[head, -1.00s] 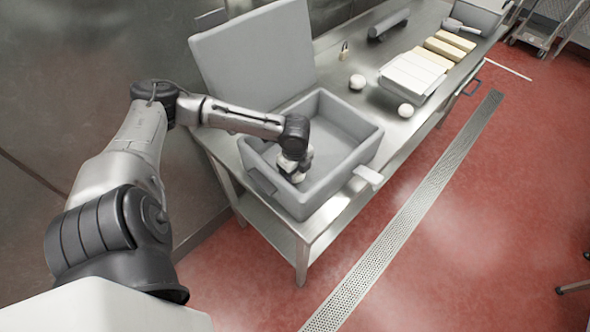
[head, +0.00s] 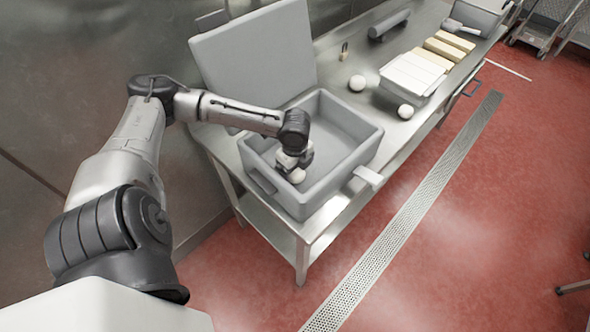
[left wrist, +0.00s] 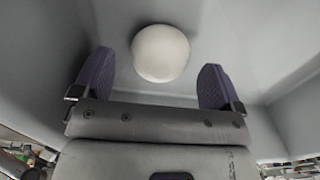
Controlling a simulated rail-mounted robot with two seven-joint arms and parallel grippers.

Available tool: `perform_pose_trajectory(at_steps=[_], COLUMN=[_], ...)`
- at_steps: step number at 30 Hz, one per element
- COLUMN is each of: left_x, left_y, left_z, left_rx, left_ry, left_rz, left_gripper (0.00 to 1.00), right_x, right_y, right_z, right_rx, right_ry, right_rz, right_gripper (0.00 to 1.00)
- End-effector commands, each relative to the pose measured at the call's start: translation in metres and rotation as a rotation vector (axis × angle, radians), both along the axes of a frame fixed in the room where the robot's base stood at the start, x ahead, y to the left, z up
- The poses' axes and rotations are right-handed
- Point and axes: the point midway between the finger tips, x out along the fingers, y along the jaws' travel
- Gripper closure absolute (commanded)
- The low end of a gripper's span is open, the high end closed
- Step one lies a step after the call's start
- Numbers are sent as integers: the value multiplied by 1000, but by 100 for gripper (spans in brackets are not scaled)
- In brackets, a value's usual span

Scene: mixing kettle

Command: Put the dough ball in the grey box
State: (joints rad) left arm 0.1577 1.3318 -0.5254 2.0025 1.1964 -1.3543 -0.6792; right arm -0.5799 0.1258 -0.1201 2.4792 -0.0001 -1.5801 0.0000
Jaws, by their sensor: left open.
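The grey box (head: 361,150) stands open on the near end of the steel table. A white dough ball (head: 297,176) lies in the box, low near its front left side. It also shows in the left wrist view (left wrist: 160,53), against the grey box inside. My left gripper (head: 291,166) is in the box above this ball. Its fingers (left wrist: 157,87) are apart, with clear gaps on both sides of the ball. Two more dough balls sit on the table, one (head: 357,83) behind the box and one (head: 405,111) near the front edge. My right gripper is not in view.
A grey lid (head: 255,60) leans upright behind the box. A tray of white blocks (head: 412,75), yellowish blocks (head: 446,47), a dark roller (head: 389,25) and a small brass-coloured item (head: 344,50) are farther along the table. A flat piece (head: 368,176) juts from the box's right side.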

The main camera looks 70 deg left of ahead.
Motion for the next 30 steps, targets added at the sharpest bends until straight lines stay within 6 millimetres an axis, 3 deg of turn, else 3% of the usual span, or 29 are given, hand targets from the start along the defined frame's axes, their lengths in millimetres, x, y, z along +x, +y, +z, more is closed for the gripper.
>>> perform_pose_trajectory(at_steps=[6, 15, 21, 30], left_x=[1, 1, 0, 0], left_y=[1, 0, 0, 0], left_z=[45, 88, 100, 102], left_rx=[2, -1, -1, -1], left_ry=[-3, -3, 0, 0], left_rz=[-1, 1, 1, 1], left_gripper=[8, 8, 8, 8], right_x=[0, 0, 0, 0], right_y=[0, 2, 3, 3], right_z=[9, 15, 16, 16], right_rx=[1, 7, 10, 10], right_ry=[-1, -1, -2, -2], right_rz=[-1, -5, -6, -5], right_gripper=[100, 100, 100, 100])
